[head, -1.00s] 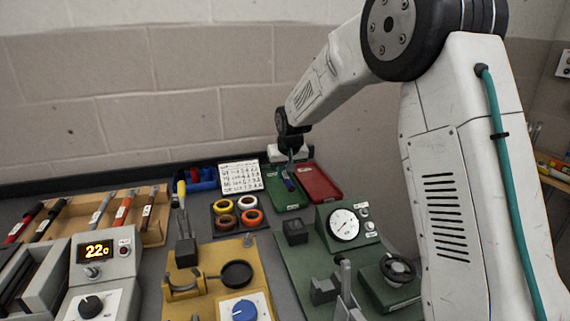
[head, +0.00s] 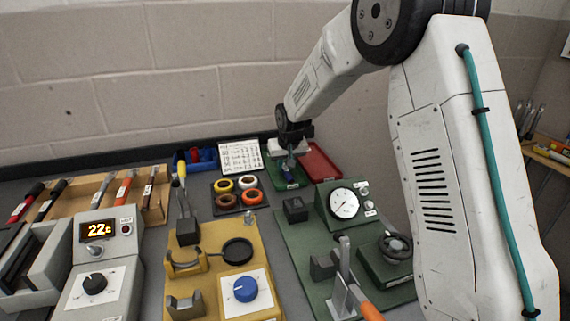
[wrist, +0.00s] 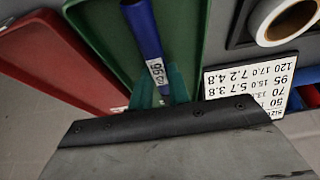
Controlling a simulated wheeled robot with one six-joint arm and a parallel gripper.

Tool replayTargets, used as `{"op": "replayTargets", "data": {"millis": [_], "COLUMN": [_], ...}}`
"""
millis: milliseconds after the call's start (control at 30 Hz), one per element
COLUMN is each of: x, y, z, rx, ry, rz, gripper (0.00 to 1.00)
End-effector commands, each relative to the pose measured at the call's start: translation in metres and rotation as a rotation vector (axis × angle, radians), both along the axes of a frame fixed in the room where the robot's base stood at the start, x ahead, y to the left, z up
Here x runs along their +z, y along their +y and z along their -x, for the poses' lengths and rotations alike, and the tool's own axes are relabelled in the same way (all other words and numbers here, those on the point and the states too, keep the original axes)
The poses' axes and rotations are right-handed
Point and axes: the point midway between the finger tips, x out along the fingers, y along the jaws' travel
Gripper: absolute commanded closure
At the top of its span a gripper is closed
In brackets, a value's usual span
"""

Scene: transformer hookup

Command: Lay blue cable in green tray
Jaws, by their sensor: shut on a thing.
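The blue cable (wrist: 143,28) is a short dark blue length with a white tag reading 95. It shows small and partly hidden in the head view (head: 290,175). My gripper (wrist: 160,92) is shut on its near end, with teal fingers around it. The green tray (wrist: 97,28) lies beneath the cable, and in the head view (head: 302,183) it is at the back of the bench under my gripper. The cable is over the tray's inside; I cannot tell whether it touches the floor of the tray.
A red tray (head: 322,163) adjoins the green one on the right. A white number card (head: 239,158) and tape rolls on a dark stand (head: 226,200) are to the left. A gauge box (head: 343,205) stands in front. A wall rises behind.

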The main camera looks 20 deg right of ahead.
Motion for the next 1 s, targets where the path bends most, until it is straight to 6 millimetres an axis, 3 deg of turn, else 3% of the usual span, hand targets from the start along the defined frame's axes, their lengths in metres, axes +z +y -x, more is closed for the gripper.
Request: {"op": "replayTargets", "data": {"millis": [900, 933, 1000], "x": [-0.0048, -0.0046, -0.0046], "y": [0.0, 0.0, 0.0], "z": [0.0, -0.0001, 0.0001], "rx": [0.0, 0.0, 0.0], "ry": [0.0, 0.0, 0.0], "rz": [0.0, 0.0, 0.0], "gripper": [1.0, 0.77, 0.57]}}
